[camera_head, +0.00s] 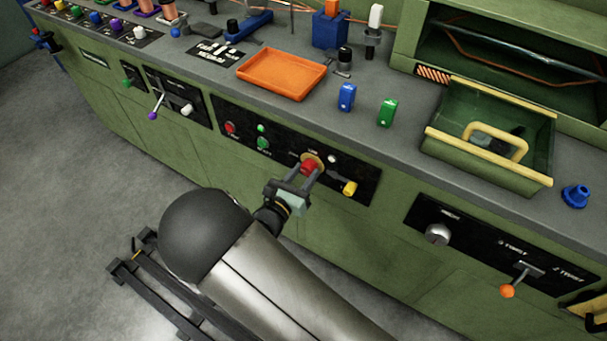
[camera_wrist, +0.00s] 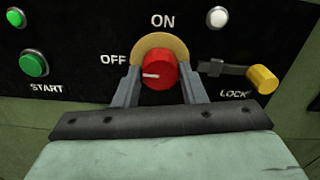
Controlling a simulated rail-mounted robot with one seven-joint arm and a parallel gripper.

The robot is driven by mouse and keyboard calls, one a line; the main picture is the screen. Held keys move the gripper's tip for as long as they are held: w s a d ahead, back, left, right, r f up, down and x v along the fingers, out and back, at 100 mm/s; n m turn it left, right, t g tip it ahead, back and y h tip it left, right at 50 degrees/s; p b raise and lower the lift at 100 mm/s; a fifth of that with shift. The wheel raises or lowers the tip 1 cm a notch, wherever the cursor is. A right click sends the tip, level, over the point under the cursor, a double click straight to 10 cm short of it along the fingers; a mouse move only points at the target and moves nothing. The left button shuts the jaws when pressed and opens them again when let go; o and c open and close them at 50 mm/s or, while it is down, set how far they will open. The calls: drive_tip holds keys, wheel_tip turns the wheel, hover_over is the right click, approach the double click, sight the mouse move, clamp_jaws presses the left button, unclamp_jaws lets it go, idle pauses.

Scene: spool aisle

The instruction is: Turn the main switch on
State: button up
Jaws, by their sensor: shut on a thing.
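The main switch is a red knob (camera_wrist: 161,66) on a yellow-tan disc, on a black panel. "OFF" is printed to its left and "ON" above it. The white mark on the knob points left, toward OFF. In the head view the red knob (camera_head: 309,167) sits on the front of the green bench. My gripper (camera_head: 304,175) reaches it from the front. In the wrist view my gripper (camera_wrist: 161,82) is shut on the knob, one finger on each side. A yellow-handled lock lever (camera_wrist: 262,79), labelled LOCK, lies right of the knob, its grey bar reaching toward the right finger.
Left of the knob are a green START button (camera_wrist: 34,64) and a red button (camera_head: 231,128). A white lamp (camera_wrist: 217,17) is at upper right. The bench top holds an orange tray (camera_head: 282,75) and a green drawer-like bin (camera_head: 490,165). An orange-tipped lever (camera_head: 508,291) sticks out at right.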

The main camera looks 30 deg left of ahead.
drive_tip(key=m+b, duration=0.4)
drive_tip(key=m, duration=0.1)
drive_tip(key=shift+f, duration=0.2)
drive_tip(key=m+b, duration=0.4)
drive_tip(key=shift+f+m+b, duration=0.1)
drive_tip(key=shift+m+b, duration=0.3)
drive_tip(key=m+b, duration=0.5)
drive_tip(key=b, duration=0.2)
drive_tip(key=m+b, duration=0.2)
drive_tip(key=b, duration=0.1)
drive_tip(key=shift+b, duration=0.3)
drive_tip(key=shift+r, duration=0.2)
drive_tip(key=shift+r+m+b, duration=0.15)
drive_tip(key=shift+m+b, duration=0.3)
drive_tip(key=shift+m, duration=0.05)
drive_tip(key=o, duration=1)
